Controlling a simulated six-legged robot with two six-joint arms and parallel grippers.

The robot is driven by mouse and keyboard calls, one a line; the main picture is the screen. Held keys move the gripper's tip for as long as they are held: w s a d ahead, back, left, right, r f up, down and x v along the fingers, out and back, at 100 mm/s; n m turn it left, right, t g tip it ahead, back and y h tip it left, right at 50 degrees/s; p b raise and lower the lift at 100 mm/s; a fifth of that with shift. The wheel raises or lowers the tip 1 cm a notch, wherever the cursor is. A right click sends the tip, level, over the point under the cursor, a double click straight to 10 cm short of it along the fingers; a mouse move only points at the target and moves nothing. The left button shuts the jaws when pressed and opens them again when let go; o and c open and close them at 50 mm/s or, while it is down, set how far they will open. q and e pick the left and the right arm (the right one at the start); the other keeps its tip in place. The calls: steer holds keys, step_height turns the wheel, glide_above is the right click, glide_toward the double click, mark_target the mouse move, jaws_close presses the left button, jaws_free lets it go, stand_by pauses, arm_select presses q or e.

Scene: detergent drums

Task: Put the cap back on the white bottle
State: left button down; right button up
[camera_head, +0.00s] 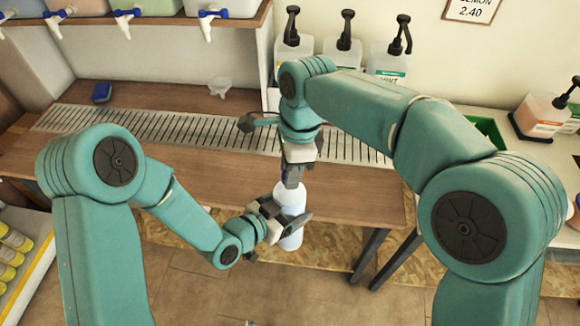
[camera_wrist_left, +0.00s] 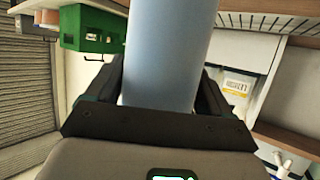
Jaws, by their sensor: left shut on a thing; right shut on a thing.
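The white bottle (camera_head: 290,196) is upright in front of the wooden counter. My left gripper (camera_head: 278,216) is shut around its body from the left. In the left wrist view the pale bottle (camera_wrist_left: 168,55) stands between the two dark fingers. My right gripper (camera_head: 292,181) points straight down at the top of the bottle, with its tips at the bottle's neck. It is shut on the cap, which its fingers hide. I cannot tell whether the cap touches the neck.
A slotted drip grate (camera_head: 180,128) runs along the counter (camera_head: 150,165). A blue sponge (camera_head: 102,92) and a clear funnel (camera_head: 220,86) lie behind it. Pump bottles (camera_head: 388,62) stand at the back. Drums with taps (camera_head: 230,8) sit on a shelf. A green crate (camera_wrist_left: 92,28) shows in the left wrist view.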

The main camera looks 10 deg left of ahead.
steer(key=m, duration=0.5)
steer(key=shift+t, duration=0.3)
steer(key=m, duration=0.3)
steer(key=shift+m+t, duration=0.3)
steer(key=shift+m, duration=0.1)
steer(key=o, duration=1.1)
steer(key=shift+d, duration=0.1)
steer(key=shift+c, duration=0.2)
steer(key=shift+r, duration=0.1)
step_height(320, 180, up, 12)
steer(key=d, duration=0.1)
steer(key=shift+s+d, duration=0.15)
steer(key=shift+s, duration=0.15)
steer(key=shift+f, duration=0.25)
